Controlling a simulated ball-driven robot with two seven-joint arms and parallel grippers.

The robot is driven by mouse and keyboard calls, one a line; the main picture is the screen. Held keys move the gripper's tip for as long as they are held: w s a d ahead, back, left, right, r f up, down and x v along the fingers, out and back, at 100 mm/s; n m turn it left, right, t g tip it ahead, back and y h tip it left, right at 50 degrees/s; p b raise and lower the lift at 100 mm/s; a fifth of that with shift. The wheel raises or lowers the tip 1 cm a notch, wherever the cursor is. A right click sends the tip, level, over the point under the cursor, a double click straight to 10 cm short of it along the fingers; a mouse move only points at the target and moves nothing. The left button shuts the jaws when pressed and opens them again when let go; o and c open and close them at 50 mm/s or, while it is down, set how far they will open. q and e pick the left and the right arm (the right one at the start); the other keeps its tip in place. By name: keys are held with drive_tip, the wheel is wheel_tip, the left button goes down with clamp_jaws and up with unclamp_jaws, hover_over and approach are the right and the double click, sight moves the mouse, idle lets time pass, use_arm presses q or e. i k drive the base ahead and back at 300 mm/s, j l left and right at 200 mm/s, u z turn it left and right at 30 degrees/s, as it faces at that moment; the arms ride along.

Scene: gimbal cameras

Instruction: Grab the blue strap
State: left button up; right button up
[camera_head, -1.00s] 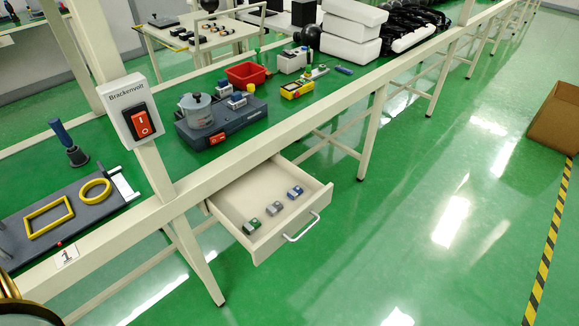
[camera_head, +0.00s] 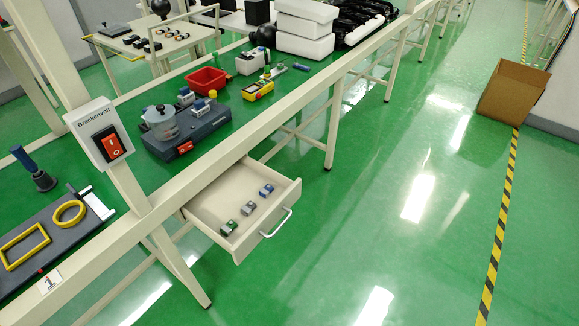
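A small blue item (camera_head: 266,190), which looks like a rolled strap with a pale buckle, lies in the open drawer (camera_head: 212,204) under the green bench. A grey one (camera_head: 248,208) and a green one (camera_head: 229,227) of the same kind lie in a row with it, nearer the drawer's near corner. The blue one is the farthest back in the row. They are too small to make out in detail. Neither of my grippers is in view.
The drawer's handle (camera_head: 276,223) faces the open green floor on the right. The bench (camera_head: 262,128) holds a grey device (camera_head: 188,138), a red bin (camera_head: 207,81) and a yellow meter (camera_head: 257,91). A slanting post carries a switch box (camera_head: 100,132). A cardboard box (camera_head: 512,92) stands far right.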

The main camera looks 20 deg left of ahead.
sight(265, 192)
drive_tip(key=u, duration=0.85)
